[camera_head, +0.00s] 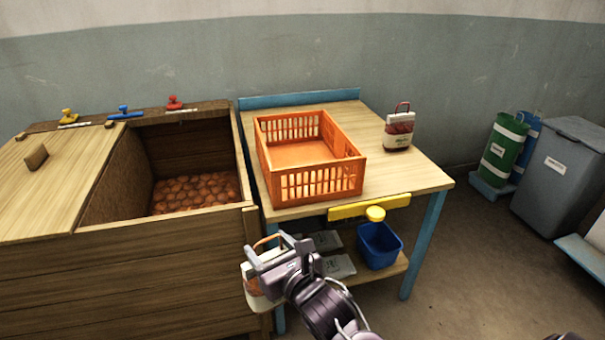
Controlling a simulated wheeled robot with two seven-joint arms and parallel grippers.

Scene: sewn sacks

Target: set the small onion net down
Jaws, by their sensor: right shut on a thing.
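My right gripper (268,250) is shut on the orange handle of a small white and orange-brown sack, which I take to be the small onion net (252,288). The net hangs upright below the jaws, in front of the wooden bin and the table's near left corner. My gripper and wrist hide part of it. My left gripper is not in view.
An empty orange crate (312,187) stands on the wooden table (412,178). A red and white sack (398,130) with a red handle stands right of it. Bare tabletop lies around that sack. A wooden bin (150,270) holds onions (195,192). A blue bucket (379,246) sits on the lower shelf.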

